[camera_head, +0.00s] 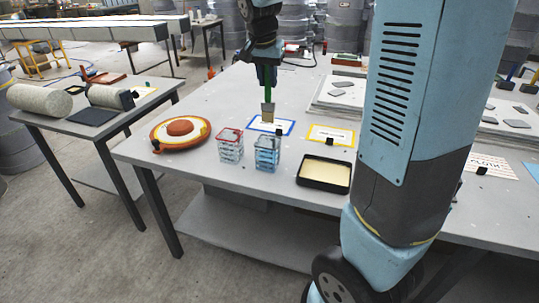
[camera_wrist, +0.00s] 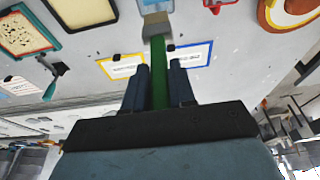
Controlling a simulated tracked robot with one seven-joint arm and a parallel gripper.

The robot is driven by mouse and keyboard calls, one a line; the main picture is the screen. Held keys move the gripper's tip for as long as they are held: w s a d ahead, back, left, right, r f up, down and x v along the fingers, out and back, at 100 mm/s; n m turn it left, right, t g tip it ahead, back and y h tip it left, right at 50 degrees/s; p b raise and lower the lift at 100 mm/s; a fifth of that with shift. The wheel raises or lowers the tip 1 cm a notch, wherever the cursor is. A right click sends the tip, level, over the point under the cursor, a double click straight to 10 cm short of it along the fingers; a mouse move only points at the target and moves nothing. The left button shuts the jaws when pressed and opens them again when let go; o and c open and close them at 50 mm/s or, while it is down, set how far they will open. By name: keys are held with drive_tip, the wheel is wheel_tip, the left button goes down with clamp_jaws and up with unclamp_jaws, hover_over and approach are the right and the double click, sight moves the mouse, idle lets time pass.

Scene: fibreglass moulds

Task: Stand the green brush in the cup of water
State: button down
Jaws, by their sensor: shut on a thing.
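My gripper (camera_head: 266,80) is shut on the green brush (camera_head: 268,93), holding it upright with its pale bristles down, above the table near the blue-framed card. In the wrist view the green handle (camera_wrist: 159,85) runs between the fingers to a wide metal and bristle end. Two clear cups stand at the table's front edge: one with a blue tint (camera_head: 267,153) and one with a red rim (camera_head: 230,147). I cannot tell surely which holds water; the blue-tinted one looks filled. The brush is behind and apart from both cups.
A blue-framed card (camera_head: 287,127) and a yellow-framed card (camera_head: 340,136) lie on the table (camera_head: 205,95). A black tray (camera_head: 323,186) with cream contents is right of the cups. A round orange-rimmed mould (camera_head: 160,137) is left. My arm hides part of the right side.

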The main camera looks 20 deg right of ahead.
wheel_tip(320, 180, down, 17)
drive_tip(key=shift+f, duration=0.2)
idle(0.4)
drive_tip(key=shift+s, duration=0.1)
drive_tip(key=c, duration=0.9)
unclamp_jaws()
drive_tip(key=shift+c, duration=0.2)
